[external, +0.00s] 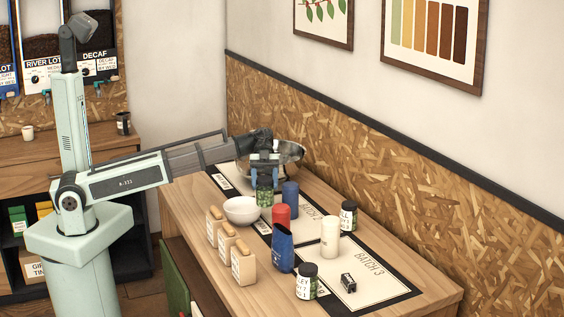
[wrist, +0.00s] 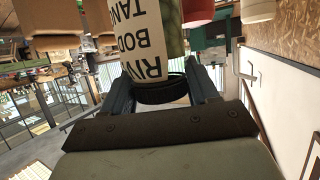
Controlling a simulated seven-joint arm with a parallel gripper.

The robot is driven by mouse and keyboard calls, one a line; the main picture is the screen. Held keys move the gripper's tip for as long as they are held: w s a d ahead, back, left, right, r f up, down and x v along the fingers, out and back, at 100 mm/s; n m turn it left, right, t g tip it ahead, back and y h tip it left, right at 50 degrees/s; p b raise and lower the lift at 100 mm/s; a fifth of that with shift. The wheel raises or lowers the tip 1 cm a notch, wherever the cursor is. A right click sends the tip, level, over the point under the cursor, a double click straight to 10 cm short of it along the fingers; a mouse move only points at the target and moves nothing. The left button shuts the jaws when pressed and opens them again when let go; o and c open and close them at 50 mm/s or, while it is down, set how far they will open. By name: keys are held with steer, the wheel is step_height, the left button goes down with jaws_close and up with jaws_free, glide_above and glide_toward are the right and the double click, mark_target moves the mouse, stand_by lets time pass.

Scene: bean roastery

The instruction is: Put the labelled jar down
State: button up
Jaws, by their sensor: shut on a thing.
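The labelled jar (external: 264,197), with green contents and a dark lid, hangs upright below my gripper (external: 265,172) in the external view. In the wrist view the jar's cream label (wrist: 140,35) shows cut-off text in black letters. The fingers of my gripper (wrist: 162,88) are closed on either side of the black lid. The jar is over the far part of the table, by the Batch 2 mat (external: 309,211). I cannot tell whether its base touches the surface. Two similar jars stand at the right (external: 348,217) and near the front (external: 305,283).
A white bowl (external: 242,211), a red cylinder (external: 281,216) and a blue cylinder (external: 290,194) stand close to the held jar. A metal bowl (external: 290,152) is behind my gripper.

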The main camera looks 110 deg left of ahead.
step_height(320, 180, up, 10)
steer(key=shift+f, duration=0.25)
steer(key=shift+s+a+r, duration=0.1)
steer(key=shift+a, duration=0.4)
steer(key=s+a+n+t+y, duration=0.35)
steer(key=s+a, duration=0.25)
steer(key=a, duration=0.5)
steer(key=s+a+n+t+y, duration=0.2)
steer(key=s+a+n+y, duration=0.35)
steer(key=a, duration=0.55)
steer(key=s+a+n+t+y, duration=0.35)
steer(key=s+a, duration=0.25)
steer(key=a, duration=0.5)
step_height(320, 180, down, 15)
steer(key=shift+s+a+n, duration=0.15)
steer(key=shift+a+n, duration=0.05)
steer(key=shift+n, duration=0.25)
steer(key=shift+f, duration=0.65)
